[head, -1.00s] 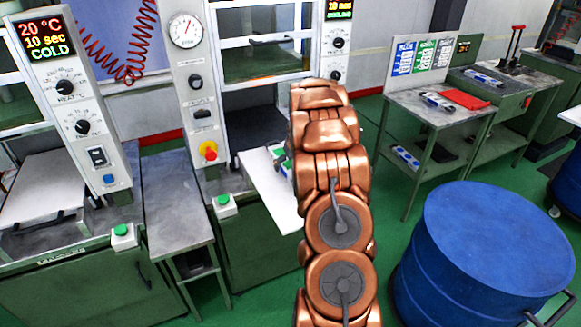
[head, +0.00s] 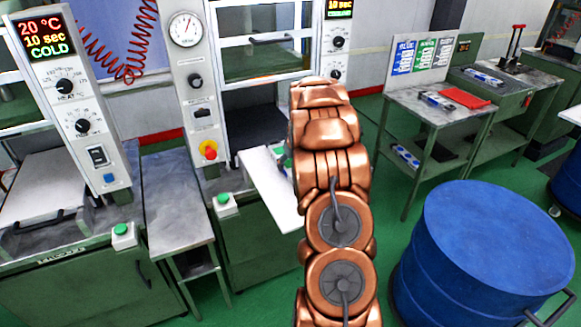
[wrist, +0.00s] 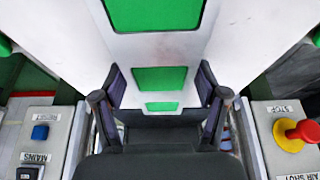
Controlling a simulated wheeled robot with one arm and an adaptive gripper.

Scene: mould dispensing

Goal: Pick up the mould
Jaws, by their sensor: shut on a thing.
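The mould (wrist: 200,45) is a flat white plate with green rectangles, seen close up in the wrist view. In the head view the white plate (head: 268,190) sticks out at the front of the middle press, partly hidden behind my copper arm. My gripper (wrist: 160,98) has its two dark fingers at the near end of the plate and is shut on it. The exact contact is hard to see. In the head view my gripper is hidden by the arm.
Control panels of the left press (head: 80,115) and middle press (head: 195,90) stand close by. A grey side table (head: 178,205) is between them. A blue drum (head: 490,240) stands at right. A green table (head: 440,112) holds small items behind it. Green floor lies open between.

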